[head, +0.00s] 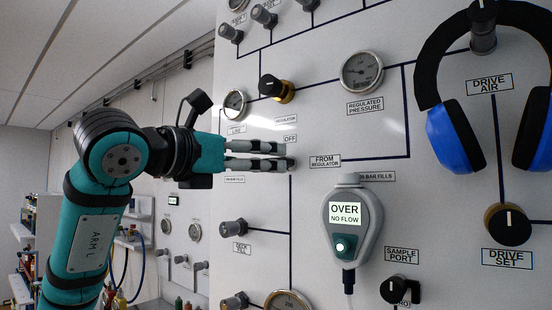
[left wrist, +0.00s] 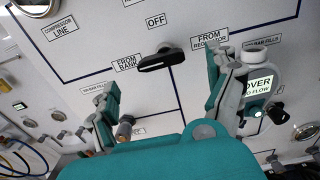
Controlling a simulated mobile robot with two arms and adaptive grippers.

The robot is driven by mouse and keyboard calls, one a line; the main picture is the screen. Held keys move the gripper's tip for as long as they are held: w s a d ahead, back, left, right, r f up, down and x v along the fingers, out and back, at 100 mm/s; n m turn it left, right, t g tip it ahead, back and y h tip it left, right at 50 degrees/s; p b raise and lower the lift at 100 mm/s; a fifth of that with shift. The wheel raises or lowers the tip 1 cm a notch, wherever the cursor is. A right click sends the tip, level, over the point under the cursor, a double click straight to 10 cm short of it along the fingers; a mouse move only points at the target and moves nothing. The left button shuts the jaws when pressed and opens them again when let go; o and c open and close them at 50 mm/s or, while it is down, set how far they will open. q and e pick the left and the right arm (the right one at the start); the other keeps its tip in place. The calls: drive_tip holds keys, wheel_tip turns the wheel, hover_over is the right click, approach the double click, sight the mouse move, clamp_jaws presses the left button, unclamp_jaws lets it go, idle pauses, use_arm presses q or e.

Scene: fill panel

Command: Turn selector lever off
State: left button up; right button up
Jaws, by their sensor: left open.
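The black selector lever (left wrist: 160,60) shows in the left wrist view, on the white panel below the OFF label (left wrist: 156,21). Its long end points left toward the FROM BANK label (left wrist: 127,63), and its hub lies on the right, near FROM REGULATOR (left wrist: 210,38). My left gripper (left wrist: 166,95) is open, with a finger on each side of the picture and the lever beyond the gap between them. In the head view, my left gripper (head: 284,156) reaches in from the left just below the OFF label (head: 290,139) and hides most of the lever. My right gripper is not in view.
A grey meter (head: 352,225) reading OVER NO FLOW hangs right of the gripper. The regulator knob (head: 276,87) and pressure gauge (head: 361,71) are above. Blue ear defenders (head: 455,135) hang at the far right. The sample port knob (head: 400,289) is lower right.

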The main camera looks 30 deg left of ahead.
use_arm(q)
drive_tip(key=w, duration=0.2)
drive_tip(key=w+p, duration=0.1)
drive_tip(key=w, duration=0.2)
drive_tip(key=shift+w+d+r, duration=0.1)
drive_tip(key=shift+w+d, duration=0.1)
drive_tip(key=shift+w, duration=0.65)
drive_tip(key=c, duration=1.2)
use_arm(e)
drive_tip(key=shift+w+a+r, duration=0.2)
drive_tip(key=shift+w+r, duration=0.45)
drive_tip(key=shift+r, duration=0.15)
